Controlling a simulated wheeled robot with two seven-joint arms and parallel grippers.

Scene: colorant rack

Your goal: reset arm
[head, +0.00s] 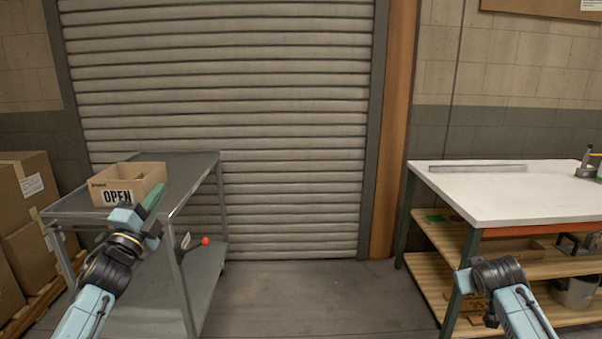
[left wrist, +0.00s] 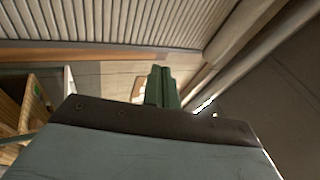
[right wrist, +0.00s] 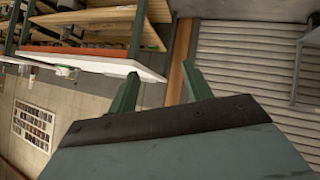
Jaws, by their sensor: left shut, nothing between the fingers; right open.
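My left gripper (head: 152,199) is in front of the grey cart at the left of the head view, over the box's front right corner in the picture. Its green fingers are together and empty, as the left wrist view (left wrist: 162,88) also shows. My right arm comes in at the lower right of the head view, before the workbench; its fingers do not show there. In the right wrist view my right gripper (right wrist: 160,92) has its two green fingers spread apart with nothing between them.
A cardboard box (head: 152,172) marked OPEN stands on the grey cart (head: 190,160). A white-topped workbench (head: 490,192) with wooden shelves (head: 432,262) is at the right. Stacked cartons (head: 30,235) are at far left. The floor (head: 315,290) between cart and bench is clear, before a roller shutter (head: 230,90).

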